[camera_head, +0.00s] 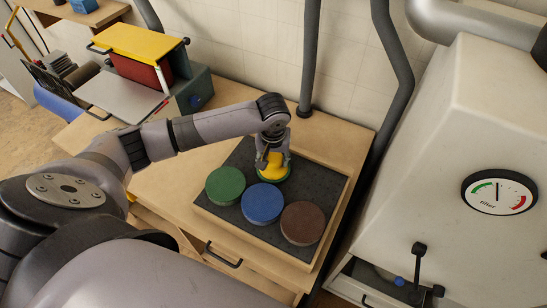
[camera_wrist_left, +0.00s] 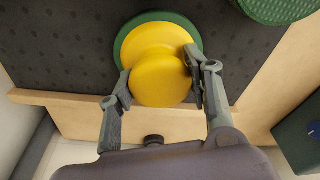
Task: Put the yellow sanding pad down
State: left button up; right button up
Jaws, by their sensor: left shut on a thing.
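The yellow sanding pad (camera_head: 274,165) is a round yellow piece with a knob and a green disc beneath it. It is over the back part of a dark tray mat (camera_head: 237,162). My left gripper (camera_head: 268,160) is shut on its knob from above. In the left wrist view the yellow knob (camera_wrist_left: 160,80) sits between the two fingers of the gripper (camera_wrist_left: 161,82), with the green rim (camera_wrist_left: 126,36) showing around it. I cannot tell whether the pad touches the mat. My right gripper is not in view.
Green (camera_head: 225,185), blue (camera_head: 262,203) and brown (camera_head: 302,223) discs lie on the mat in front of the pad. The mat has a raised wooden border (camera_head: 335,205). A white machine with a gauge (camera_head: 499,193) stands at the right. Hoses run along the wall behind.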

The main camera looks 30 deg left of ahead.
pick_arm(q)
jog(key=o, duration=1)
